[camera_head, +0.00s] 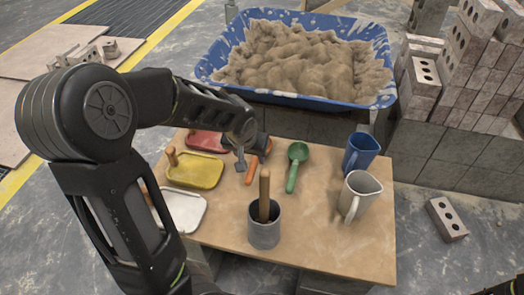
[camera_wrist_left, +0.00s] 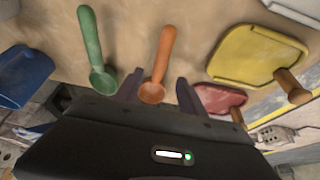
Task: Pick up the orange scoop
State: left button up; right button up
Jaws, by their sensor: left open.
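The orange scoop (camera_head: 251,173) lies on the wooden board, its handle pointing toward the front; my left gripper partly covers its bowl end in the head view. In the left wrist view the orange scoop (camera_wrist_left: 164,55) shows whole, with its bowl between my two fingertips. My left gripper (camera_head: 253,160) is open and empty, over the bowl end of the scoop; it also shows in the left wrist view (camera_wrist_left: 157,90). I cannot tell its exact height above the board. My right gripper is not in view.
A green scoop (camera_head: 294,168) lies just right. Yellow (camera_head: 195,172), red (camera_head: 207,141) and white (camera_head: 183,210) handled tools lie left. A grey cup (camera_head: 264,233) holding a wooden handle stands in front. A blue jug (camera_head: 361,152) and white jug (camera_head: 358,196) stand right; a blue mortar tub (camera_head: 215,72) is behind.

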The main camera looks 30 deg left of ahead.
aim_at(254, 162)
pick_arm(q)
jog(key=shift+f, duration=0.1)
jog(key=shift+b+x, duration=0.5)
jog(key=shift+x, duration=0.4)
jog(key=shift+w+f, duration=0.2)
jog(key=shift+f, duration=0.1)
jog(key=b+x, duration=0.3)
jog(key=x, duration=0.1)
jog(key=shift+f, duration=0.25)
jog(key=shift+w+f, duration=0.2)
jog(key=shift+f, duration=0.15)
jog(key=shift+r, duration=0.1)
grip_shut()
